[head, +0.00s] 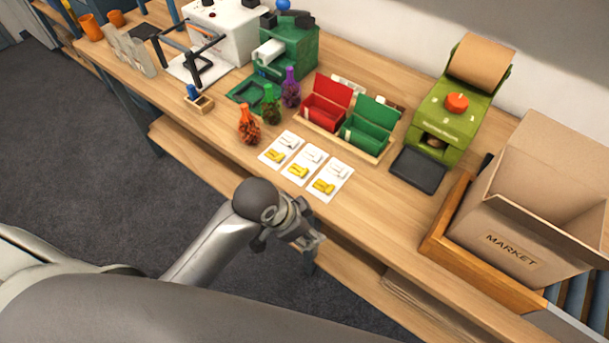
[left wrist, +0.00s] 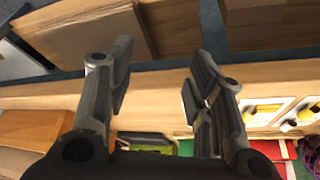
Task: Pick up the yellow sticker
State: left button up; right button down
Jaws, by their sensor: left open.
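Three white cards lie in a row on the wooden table in the head view, each with a yellow sticker and a white piece on it. The yellow stickers are the left one (head: 274,156), the middle one (head: 298,171) and the right one (head: 323,187). My left gripper (head: 308,236) is at the table's front edge, just in front of the right card and apart from it. In the left wrist view its fingers (left wrist: 163,80) stand apart with nothing between them. Yellow stickers also show at the right there, one (left wrist: 268,108) beside the finger. My right gripper is not in view.
Bottles, one orange (head: 249,126), stand behind the left card. A red box (head: 326,104) and a green box (head: 370,124) sit behind the cards. A green machine (head: 461,105) and a cardboard box (head: 520,215) stand at the right. Bare wood lies right of the cards.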

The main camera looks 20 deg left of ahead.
pick_arm(q)
jog(key=w+d+m, duration=0.1)
jog(key=w+d+r+m, duration=0.1)
jog(key=w+m, duration=0.1)
jog(key=w+d+r+m+g, duration=0.1)
jog(key=shift+w+m, duration=0.2)
jog(key=shift+m, duration=0.2)
jog(key=w+m, duration=0.1)
jog(key=w+r+m, duration=0.2)
jog(key=shift+w+a+m+g, duration=0.1)
jog(key=shift+w+m+g, duration=0.2)
jog(key=shift+g, duration=0.1)
jog(key=w+a+r+m+g+y, duration=0.1)
jog(key=w+a+r+m+y, duration=0.25)
jog(key=w+a+r, duration=0.4)
send_over(304, 174)
jog(key=shift+m, duration=0.45)
jog(key=f, duration=0.5)
jog(key=shift+w+a+f+p, duration=0.1)
jog(key=shift+w+f+p, duration=0.1)
jog(key=shift+f+p, duration=0.2)
jog(key=shift+s+f+p, duration=0.2)
jog(key=shift+f+p, duration=0.4)
jog(key=shift+f, duration=2.1)
jog(key=c, duration=0.7)
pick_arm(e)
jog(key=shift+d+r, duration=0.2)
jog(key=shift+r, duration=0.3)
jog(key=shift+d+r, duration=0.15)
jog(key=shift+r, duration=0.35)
